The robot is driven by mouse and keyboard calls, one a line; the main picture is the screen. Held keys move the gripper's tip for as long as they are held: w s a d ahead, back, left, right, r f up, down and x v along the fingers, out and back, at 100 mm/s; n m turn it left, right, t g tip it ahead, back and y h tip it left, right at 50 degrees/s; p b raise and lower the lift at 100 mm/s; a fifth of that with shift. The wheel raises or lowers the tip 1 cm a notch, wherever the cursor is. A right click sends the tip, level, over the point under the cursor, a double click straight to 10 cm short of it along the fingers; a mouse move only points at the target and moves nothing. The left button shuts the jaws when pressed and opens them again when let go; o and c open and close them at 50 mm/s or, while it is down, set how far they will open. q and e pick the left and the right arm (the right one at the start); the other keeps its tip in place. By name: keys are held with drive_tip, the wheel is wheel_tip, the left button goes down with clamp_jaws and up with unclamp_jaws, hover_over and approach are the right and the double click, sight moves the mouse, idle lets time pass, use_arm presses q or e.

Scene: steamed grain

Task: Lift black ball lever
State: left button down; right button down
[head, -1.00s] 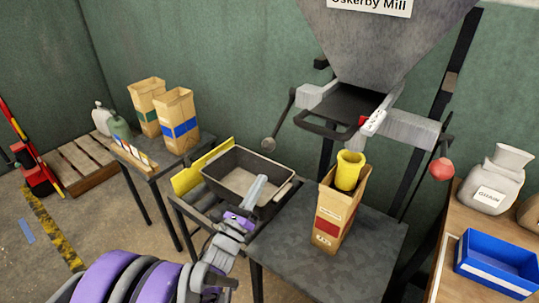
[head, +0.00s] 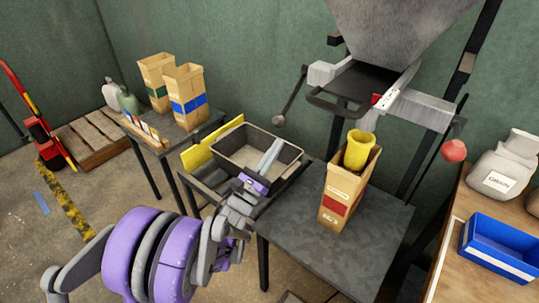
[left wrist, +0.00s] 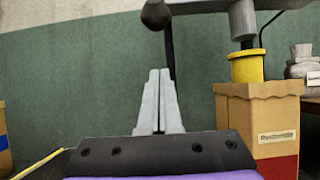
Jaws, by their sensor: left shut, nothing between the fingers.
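The black ball lever (head: 279,120) hangs at the left side of the mill, its rod slanting up to the frame. In the left wrist view the dark ball (left wrist: 155,14) is at the top, and its rod runs down behind my fingertips. My left gripper (head: 277,142) is shut and empty. In the head view its fingertips appear just below the ball, over the far side of a grey tub; a gap shows between them. The left gripper's fingers (left wrist: 160,72) point forward in the wrist view. My right gripper is not in view.
The grey tub (head: 228,163) sits on a stand beside a yellow panel (head: 198,152). A paper bag (head: 340,195) stands under the yellow spout (head: 358,150) on a dark table (head: 300,225). A red ball (head: 454,150) hangs at right. A blue bin (head: 497,258) lies farther right.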

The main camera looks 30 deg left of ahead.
use_arm(q)
drive_tip(key=x, duration=0.6)
drive_tip(key=shift+s+a+r, duration=0.1)
drive_tip(key=shift+s+r, duration=0.45)
drive_tip(key=shift+s, duration=0.35)
drive_tip(key=shift+s+a+r, duration=0.1)
drive_tip(key=shift+s+r, duration=0.45)
drive_tip(key=shift+s, duration=0.35)
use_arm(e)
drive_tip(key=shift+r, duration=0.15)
